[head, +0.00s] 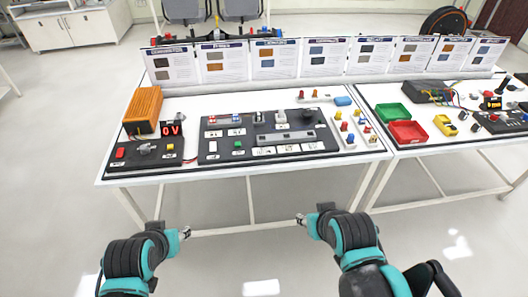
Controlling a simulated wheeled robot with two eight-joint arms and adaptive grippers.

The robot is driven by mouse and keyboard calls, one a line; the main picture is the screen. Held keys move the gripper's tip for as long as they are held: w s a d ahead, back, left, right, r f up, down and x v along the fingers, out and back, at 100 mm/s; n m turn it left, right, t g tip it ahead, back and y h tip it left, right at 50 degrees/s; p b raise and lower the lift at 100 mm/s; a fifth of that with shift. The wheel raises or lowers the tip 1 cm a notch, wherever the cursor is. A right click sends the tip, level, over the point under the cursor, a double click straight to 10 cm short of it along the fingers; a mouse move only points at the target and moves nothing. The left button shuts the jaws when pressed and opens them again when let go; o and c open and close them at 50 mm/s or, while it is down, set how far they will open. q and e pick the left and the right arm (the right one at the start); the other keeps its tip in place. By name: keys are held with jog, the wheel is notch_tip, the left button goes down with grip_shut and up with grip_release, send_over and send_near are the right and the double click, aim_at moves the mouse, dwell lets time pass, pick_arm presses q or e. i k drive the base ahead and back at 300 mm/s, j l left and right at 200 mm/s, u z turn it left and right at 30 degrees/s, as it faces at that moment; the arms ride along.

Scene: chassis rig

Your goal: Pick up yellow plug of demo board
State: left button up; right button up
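A wide black demo board (222,150) lies on the white table (230,174), with several small coloured parts and labels on it. A smaller black board (130,160) stands left of it, with a red block, a knob and a small yellow piece (170,147). Several red, yellow and blue plugs (344,126) stand on a pale rack at the right end of the table. Which one is the task's yellow plug I cannot tell. My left gripper (185,233) and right gripper (299,219) are in front of the table, apart from everything; their fingers are too small to read.
An orange box (143,108) and a red digital display (172,130) stand at the left. Information panels (270,59) line the back edge. A second table at the right holds a green bin (393,117), a red bin (407,132) and a yellow device (445,125).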

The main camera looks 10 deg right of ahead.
aim_at(338, 113)
jog(key=i+l+z, duration=0.15)
jog(key=z, duration=0.2)
jog(key=i+z, duration=0.3)
jog(key=i+l+z, duration=0.1)
jog(key=z, duration=0.25)
